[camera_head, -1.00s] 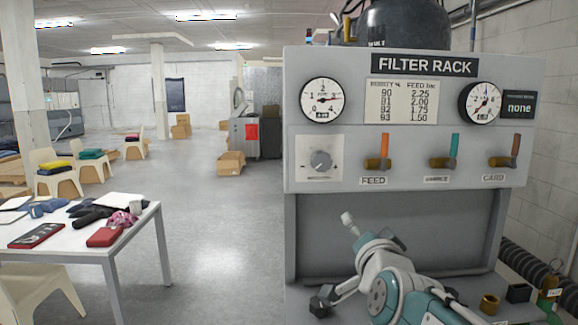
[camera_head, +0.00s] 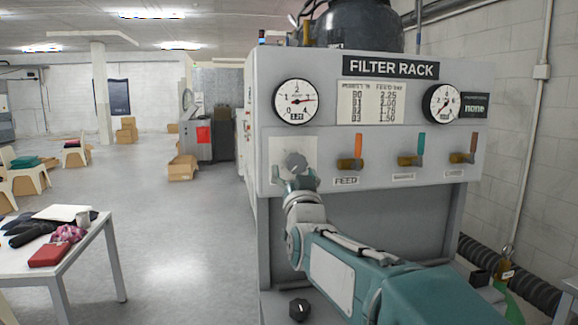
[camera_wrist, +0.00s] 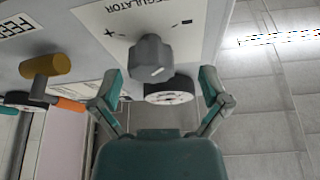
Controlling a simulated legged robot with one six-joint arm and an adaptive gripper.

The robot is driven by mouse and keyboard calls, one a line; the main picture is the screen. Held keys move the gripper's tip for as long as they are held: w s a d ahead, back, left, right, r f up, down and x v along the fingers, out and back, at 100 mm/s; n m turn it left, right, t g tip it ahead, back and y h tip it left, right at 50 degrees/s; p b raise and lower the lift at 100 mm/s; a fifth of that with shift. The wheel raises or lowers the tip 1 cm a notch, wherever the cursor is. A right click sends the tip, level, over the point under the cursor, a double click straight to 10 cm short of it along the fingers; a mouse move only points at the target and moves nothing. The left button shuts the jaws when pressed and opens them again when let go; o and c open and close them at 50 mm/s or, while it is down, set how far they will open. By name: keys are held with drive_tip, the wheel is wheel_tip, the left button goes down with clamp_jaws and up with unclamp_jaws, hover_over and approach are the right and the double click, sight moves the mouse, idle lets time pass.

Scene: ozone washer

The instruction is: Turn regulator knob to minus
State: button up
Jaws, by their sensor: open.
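The regulator knob (camera_head: 296,163) is a grey knob on a white plate at the lower left of the filter rack panel. In the wrist view the knob (camera_wrist: 151,60) stands between and beyond my open fingers, under the word REGULATOR, with a plus mark on its left and a minus mark on its right. My gripper (camera_head: 297,182) is just below and in front of the knob, partly covering its plate. In the wrist view my gripper (camera_wrist: 163,92) has its teal fingertips spread wide on either side, with no visible contact on the knob.
The left gauge (camera_head: 296,101) sits above the knob. The orange-handled feed valve (camera_head: 352,158) is close on the right, with the teal-handled (camera_head: 414,156) and brown-handled (camera_head: 466,153) valves farther along. A loose black knob (camera_head: 299,309) lies below. Open floor is left of the rack.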

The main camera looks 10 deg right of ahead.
sight(300, 168)
drive_tip(key=shift+x, duration=1.05)
drive_tip(key=shift+w+d+r, duration=0.1)
drive_tip(key=shift+w+d, duration=0.15)
drive_tip(key=shift+d, duration=0.5)
drive_tip(key=shift+a, duration=0.4)
drive_tip(key=c, duration=1.2)
drive_tip(key=shift+o, duration=0.3)
drive_tip(key=shift+d, duration=0.1)
drive_tip(key=shift+n+y, duration=0.4)
drive_tip(key=shift+n, duration=0.1)
drive_tip(key=o, duration=1.1)
drive_tip(key=shift+o, duration=0.2)
